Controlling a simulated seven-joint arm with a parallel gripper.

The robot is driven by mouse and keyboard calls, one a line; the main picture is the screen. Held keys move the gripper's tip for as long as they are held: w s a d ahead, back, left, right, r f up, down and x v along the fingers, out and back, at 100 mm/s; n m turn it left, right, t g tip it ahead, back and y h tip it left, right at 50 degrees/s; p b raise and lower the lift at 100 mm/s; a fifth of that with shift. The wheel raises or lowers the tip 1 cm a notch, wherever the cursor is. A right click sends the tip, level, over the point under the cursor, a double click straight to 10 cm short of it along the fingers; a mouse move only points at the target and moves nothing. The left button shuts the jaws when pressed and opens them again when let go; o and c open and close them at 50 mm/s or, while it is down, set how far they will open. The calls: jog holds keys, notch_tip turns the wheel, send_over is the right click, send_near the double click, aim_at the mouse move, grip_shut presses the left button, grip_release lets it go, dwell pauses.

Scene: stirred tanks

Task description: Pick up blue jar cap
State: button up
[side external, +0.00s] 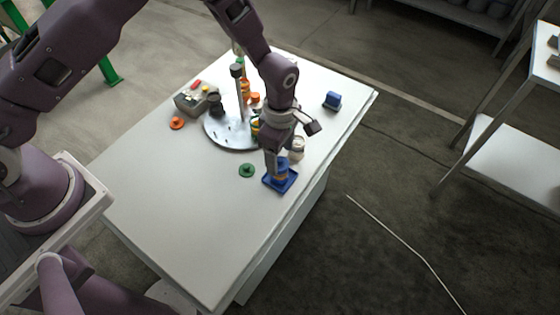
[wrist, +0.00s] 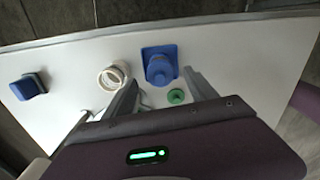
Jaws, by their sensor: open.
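The blue jar cap (wrist: 160,72) is a round blue piece on a square blue tray (wrist: 150,50), just beyond my fingers in the wrist view. In the side view, the tray (side external: 287,186) lies near the table's right edge, and the cap (side external: 283,163) is partly hidden by my gripper. My gripper (side external: 275,168) points down close over the tray, open, with nothing seen held. In the wrist view, my two fingers stand apart on either side (wrist: 160,82); I cannot tell whether either touches the cap.
A white round jar (wrist: 112,76) stands beside the tray. A green cap (side external: 247,170) lies left of the tray. A round metal plate (side external: 232,132) with posts and rings stands behind. A blue block (side external: 332,101), an orange cap (side external: 177,123) and a grey box (side external: 193,100) sit farther off. The front table is clear.

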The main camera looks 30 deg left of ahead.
aim_at(280, 159)
jog(key=shift+f, duration=0.65)
jog(key=shift+c, duration=0.5)
jog(key=c, duration=1.3)
notch_tip(280, 159, up, 9)
jog(key=shift+f, duration=4.2)
